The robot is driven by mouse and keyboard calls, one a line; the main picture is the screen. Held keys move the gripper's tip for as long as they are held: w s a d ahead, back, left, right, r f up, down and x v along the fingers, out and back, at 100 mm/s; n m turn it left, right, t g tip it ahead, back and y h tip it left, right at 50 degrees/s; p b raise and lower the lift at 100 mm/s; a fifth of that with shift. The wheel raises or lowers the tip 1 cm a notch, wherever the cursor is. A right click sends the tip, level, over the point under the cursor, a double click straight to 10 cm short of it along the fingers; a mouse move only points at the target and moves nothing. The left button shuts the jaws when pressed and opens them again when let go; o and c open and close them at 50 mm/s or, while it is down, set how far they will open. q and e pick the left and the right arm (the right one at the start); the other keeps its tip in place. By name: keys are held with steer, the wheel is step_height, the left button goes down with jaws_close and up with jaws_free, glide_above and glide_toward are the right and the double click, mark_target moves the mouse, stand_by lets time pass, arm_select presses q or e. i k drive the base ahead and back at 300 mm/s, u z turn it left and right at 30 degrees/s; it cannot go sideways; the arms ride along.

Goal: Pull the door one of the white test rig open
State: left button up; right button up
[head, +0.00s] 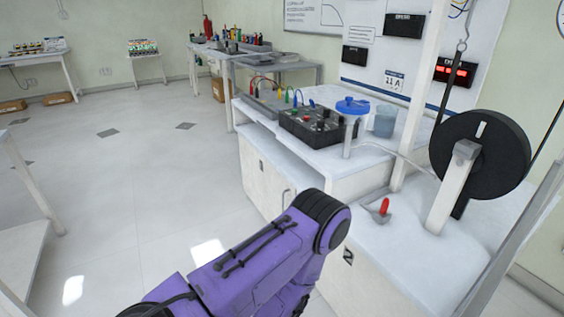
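The white test rig (340,190) stands at the right in the head view, with cabinet doors in its front below the worktop. The door looks shut. A further front panel (350,275) with a black mark lies closer to me, partly hidden by my purple arm. That arm rises from the bottom edge and bends in front of the cabinet. Neither gripper shows in the frame.
On the rig stand a black control box (312,127) with cables, a blue-lidded vessel (352,106), a large black wheel (480,155) and a red-handled lever (383,208). Open tiled floor (130,180) lies left of the rig. A white table (25,200) stands at the left edge.

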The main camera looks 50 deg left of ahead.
mark_target(270, 192)
steer(key=z, duration=0.55)
steer(key=k, duration=1.85)
steer(key=u, duration=1.65)
steer(key=i, duration=1.35)
steer(key=z, duration=0.7)
steer(key=i, duration=0.55)
steer(key=z, duration=0.1)
